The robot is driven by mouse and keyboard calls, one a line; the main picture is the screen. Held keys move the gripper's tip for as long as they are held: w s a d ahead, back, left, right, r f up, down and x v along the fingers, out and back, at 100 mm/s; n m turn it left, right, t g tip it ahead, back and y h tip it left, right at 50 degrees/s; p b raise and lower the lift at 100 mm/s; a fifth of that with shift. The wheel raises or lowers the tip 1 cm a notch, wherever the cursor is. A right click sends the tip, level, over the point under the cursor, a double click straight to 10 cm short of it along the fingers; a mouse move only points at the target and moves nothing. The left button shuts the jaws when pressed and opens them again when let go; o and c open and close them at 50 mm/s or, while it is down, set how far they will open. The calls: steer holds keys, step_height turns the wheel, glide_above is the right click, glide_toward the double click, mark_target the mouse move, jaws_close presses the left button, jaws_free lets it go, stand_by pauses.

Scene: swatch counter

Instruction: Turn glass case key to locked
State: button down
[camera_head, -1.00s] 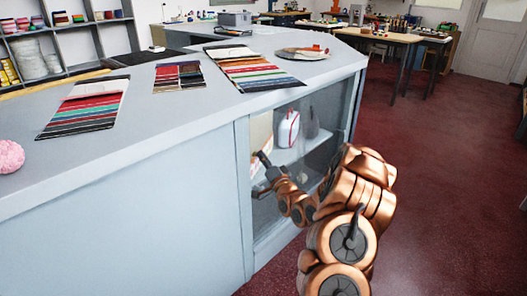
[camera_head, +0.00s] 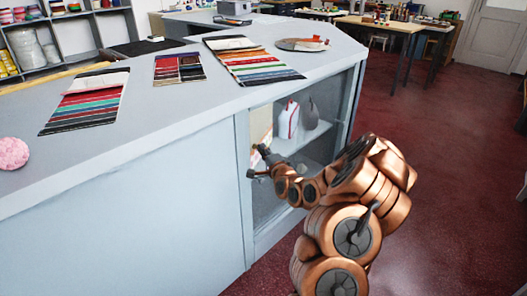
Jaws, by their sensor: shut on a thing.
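The glass case (camera_head: 318,110) is built into the end of the pale blue-grey counter. Through its glass I see a shelf with a white and red item (camera_head: 288,119) and a dark grey item (camera_head: 310,114). My gripper (camera_head: 255,165) is at the left edge of the glass, close to the case's frame. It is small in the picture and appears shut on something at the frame. The key and its lock are too small and too covered by my gripper to make out, so I cannot tell which way the key points. My copper-coloured arm reaches in from the lower right.
Swatch cards (camera_head: 252,62) lie on the counter top (camera_head: 200,110), with a pink ball (camera_head: 13,153) at the left. The red floor (camera_head: 440,190) right of the counter is open. Work tables (camera_head: 385,26) stand at the back.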

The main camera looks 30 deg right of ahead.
stand_by(0.4)
steer(key=c, duration=1.3)
jaws_free()
steer(key=shift+s, duration=0.1)
steer(key=s+a, duration=0.1)
steer(key=s, duration=0.6)
steer(key=shift+s+a, duration=0.1)
